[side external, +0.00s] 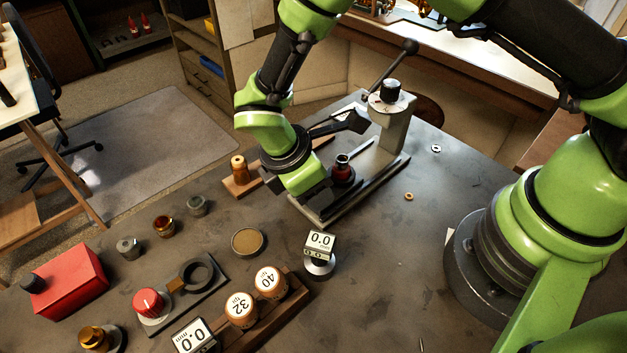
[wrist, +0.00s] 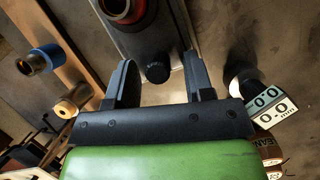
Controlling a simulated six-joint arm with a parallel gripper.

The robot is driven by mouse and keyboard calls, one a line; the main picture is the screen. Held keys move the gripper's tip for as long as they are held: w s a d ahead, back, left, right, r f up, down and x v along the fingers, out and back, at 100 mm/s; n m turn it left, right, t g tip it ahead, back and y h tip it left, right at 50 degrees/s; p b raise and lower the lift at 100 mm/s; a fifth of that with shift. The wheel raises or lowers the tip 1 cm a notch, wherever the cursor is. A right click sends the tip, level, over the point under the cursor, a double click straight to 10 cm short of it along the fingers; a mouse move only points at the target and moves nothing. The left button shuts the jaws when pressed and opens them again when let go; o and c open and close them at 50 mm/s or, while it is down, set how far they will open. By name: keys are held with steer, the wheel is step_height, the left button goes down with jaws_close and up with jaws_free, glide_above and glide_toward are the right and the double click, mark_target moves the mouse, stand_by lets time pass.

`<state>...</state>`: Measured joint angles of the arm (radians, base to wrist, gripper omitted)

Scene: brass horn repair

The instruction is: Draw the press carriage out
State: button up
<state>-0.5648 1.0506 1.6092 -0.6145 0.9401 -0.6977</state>
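The press (side external: 392,112) is a grey column on a base plate, with a black knob on top and a long lever. A dark red cup-like piece (side external: 342,172) sits low in front of the column; it also shows at the top of the wrist view (wrist: 126,12). Below it in the wrist view is the grey carriage (wrist: 174,38) with a round black knob (wrist: 158,72) at its near end. My gripper (wrist: 159,60) is open, its fingers either side of the knob with gaps. In the side view my wrist hides the fingers and knob.
A wooden rack (wrist: 72,65) with brass and blue-ringed parts lies left of my gripper in the wrist view. A small digital gauge (side external: 319,244) stands in front of the press. Weights marked 32 and 40 (side external: 269,283) stand near the front. Bare bench lies right of the gauge.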

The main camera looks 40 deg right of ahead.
steer(key=s+v, duration=0.1)
steer(key=v, duration=0.8)
steer(key=shift+w+a+r, duration=0.2)
steer(key=shift+w+r, duration=0.2)
steer(key=shift+w, duration=0.1)
steer(key=s+d+r+m+t+y, duration=0.1)
steer(key=s+d+r+m+y, duration=0.1)
steer(key=d+r+m, duration=0.35)
steer(key=s+d+r+m+t+y, duration=0.2)
steer(key=d+r+m, duration=0.1)
steer(key=r, duration=0.6)
steer(key=s+d+r+m+t+y, duration=0.1)
steer(key=s+d+r+m+t, duration=0.1)
steer(key=s+m, duration=0.3)
steer(key=s+d+r+m+t+y, duration=0.1)
steer(key=s+d+r+m+t, duration=0.1)
steer(key=s+m, duration=0.3)
steer(key=shift+s+d+m+t, duration=0.35)
steer(key=shift+d+t, duration=0.2)
steer(key=shift+t, duration=0.15)
